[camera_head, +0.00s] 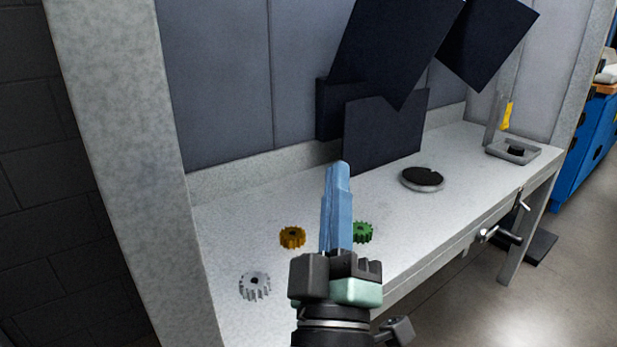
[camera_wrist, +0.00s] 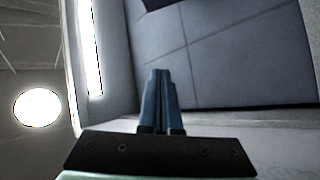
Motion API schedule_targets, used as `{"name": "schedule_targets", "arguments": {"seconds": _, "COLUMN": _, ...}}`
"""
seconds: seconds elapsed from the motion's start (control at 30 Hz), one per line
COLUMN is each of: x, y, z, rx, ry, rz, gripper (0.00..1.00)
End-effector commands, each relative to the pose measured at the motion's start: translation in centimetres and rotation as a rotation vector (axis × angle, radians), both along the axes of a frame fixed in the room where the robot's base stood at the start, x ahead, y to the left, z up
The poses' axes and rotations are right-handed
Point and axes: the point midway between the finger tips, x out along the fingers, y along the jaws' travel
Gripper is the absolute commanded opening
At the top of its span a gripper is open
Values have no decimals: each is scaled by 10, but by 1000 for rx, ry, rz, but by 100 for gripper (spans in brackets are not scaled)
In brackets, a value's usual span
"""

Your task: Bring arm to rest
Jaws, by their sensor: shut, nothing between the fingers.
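My gripper (camera_head: 341,168) is in the middle of the head view, its blue fingers pointing up and away, in front of the workbench (camera_head: 290,190). The fingers are together with nothing between them. In the wrist view my gripper (camera_wrist: 161,72) also shows shut, facing grey wall panels (camera_wrist: 215,55). The arm behind the gripper is mostly out of frame.
On the bench are a grey gear (camera_head: 255,287), an orange gear (camera_head: 292,237), a green gear (camera_head: 362,232) partly behind my gripper, a round black-topped disc (camera_head: 422,179) and a small tray (camera_head: 513,151). Dark panels (camera_head: 385,135) stand behind. A pillar (camera_head: 125,150) rises at left.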

Motion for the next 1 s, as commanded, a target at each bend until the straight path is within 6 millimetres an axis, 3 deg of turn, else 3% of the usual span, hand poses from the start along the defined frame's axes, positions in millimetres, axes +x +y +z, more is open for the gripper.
{"name": "schedule_targets", "arguments": {"seconds": 0.03, "x": -10, "y": 4, "z": 43, "rx": 101, "ry": -66, "rz": 74, "gripper": 0}}
{"name": "schedule_targets", "arguments": {"seconds": 0.1, "x": -25, "y": 10, "z": 85, "rx": 235, "ry": -123, "rz": 183, "gripper": 0}}
{"name": "schedule_targets", "arguments": {"seconds": 0.3, "x": -76, "y": 24, "z": 173, "rx": 536, "ry": -246, "rz": 479, "gripper": 0}}
{"name": "schedule_targets", "arguments": {"seconds": 0.4, "x": -106, "y": 31, "z": 206, "rx": 657, "ry": -290, "rz": 625, "gripper": 0}}
{"name": "schedule_targets", "arguments": {"seconds": 1.0, "x": -100, "y": 30, "z": 357, "rx": 662, "ry": -274, "rz": 619, "gripper": 0}}
